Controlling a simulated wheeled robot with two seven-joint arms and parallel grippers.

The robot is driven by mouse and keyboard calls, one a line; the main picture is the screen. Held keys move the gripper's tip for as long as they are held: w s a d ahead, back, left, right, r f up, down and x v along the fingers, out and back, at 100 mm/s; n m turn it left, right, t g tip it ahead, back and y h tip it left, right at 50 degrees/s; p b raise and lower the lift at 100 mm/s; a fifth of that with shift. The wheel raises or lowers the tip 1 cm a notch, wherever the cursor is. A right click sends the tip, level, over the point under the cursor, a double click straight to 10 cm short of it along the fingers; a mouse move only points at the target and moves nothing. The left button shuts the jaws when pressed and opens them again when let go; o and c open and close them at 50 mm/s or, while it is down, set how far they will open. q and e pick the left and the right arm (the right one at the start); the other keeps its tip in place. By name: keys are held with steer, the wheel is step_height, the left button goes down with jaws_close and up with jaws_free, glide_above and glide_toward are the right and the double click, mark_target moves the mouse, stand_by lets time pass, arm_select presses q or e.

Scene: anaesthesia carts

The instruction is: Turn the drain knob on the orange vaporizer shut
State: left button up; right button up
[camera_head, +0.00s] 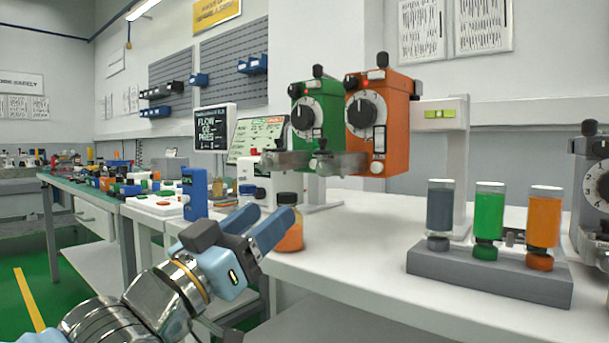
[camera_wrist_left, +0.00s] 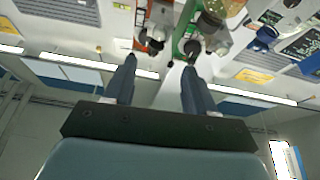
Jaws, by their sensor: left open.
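The orange vaporizer (camera_head: 398,125) hangs on the stand right of the green vaporizer (camera_head: 328,118). Its front carries a large black dial (camera_head: 362,113) and a small light-coloured drain knob (camera_head: 377,167) low down; I cannot tell how far the knob is turned. My left gripper (camera_head: 268,215) is open and empty, below and left of both vaporizers and apart from them. In the left wrist view, its two fingers (camera_wrist_left: 158,62) are spread, with the green vaporizer (camera_wrist_left: 185,32) beyond them in an upside-down picture. My right gripper is not in view.
A dark-capped bottle of orange liquid (camera_head: 289,232) stands just behind my left fingers. A grey metal piece (camera_head: 310,160) juts out below the green vaporizer. A grey rack (camera_head: 490,275) with three coloured bottles stands right. White bench top (camera_head: 375,240) between is clear.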

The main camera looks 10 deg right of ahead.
mark_target(321, 170)
arm_select(q)
steer(key=p+x, duration=0.2)
steer(key=x, duration=1.1)
jaws_close()
steer(key=shift+w+r+m+g+p, duration=0.15)
steer(key=shift+m+g+p, duration=0.25)
steer(key=shift+m+p, duration=0.45)
steer(key=shift+m+g+h+p, duration=0.3)
steer(key=shift+m+h+p, duration=0.15)
steer(key=shift+m, duration=0.5)
jaws_free()
